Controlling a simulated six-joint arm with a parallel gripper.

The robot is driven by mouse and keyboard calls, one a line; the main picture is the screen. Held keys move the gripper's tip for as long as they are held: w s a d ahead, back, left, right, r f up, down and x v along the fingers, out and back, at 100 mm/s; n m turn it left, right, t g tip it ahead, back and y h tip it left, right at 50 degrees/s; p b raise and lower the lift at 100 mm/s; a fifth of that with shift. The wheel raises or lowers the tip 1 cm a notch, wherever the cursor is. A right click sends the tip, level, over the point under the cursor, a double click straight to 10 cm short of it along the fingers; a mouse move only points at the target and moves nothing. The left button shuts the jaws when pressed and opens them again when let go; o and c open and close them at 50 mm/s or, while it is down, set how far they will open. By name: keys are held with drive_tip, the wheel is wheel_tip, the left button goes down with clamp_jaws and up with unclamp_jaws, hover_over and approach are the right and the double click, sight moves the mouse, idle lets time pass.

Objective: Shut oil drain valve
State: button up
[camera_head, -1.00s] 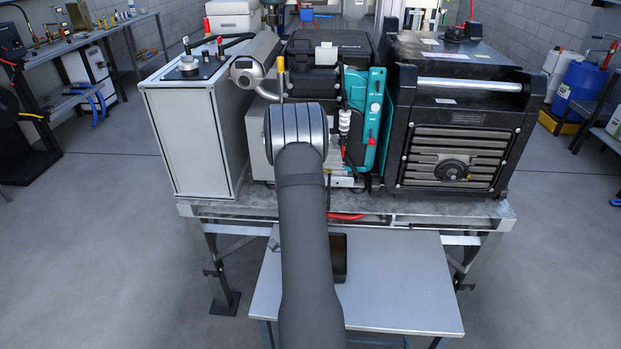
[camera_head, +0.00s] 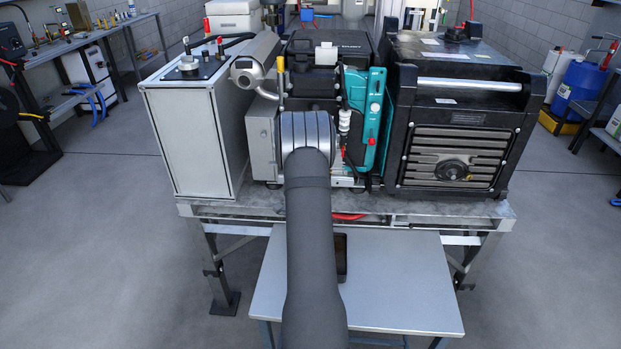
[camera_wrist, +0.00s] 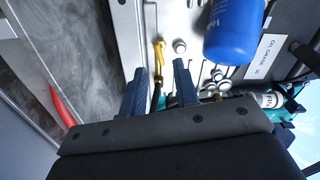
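In the wrist view my gripper (camera_wrist: 160,68) has its two dark blue-grey fingers apart. A small yellow lever-like part with a dark lower end (camera_wrist: 159,50) shows in the gap between the fingertips; it may be the oil drain valve, but I cannot tell its position or whether it touches a finger. A blue oil filter (camera_wrist: 233,35) is to its upper right. In the head view my arm covers the gripper and the valve area in front of the teal engine unit (camera_head: 374,120).
A black generator box (camera_head: 455,130) stands right of the engine, a grey cabinet (camera_head: 187,140) left, all on a metal bench (camera_head: 240,204). A red handle-like part shows at left in the wrist view (camera_wrist: 62,100). Bolts and hoses lie close to the fingers. A lower white shelf (camera_head: 400,285) is mostly clear.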

drive_tip(key=shift+w, duration=2.6)
clamp_jaws()
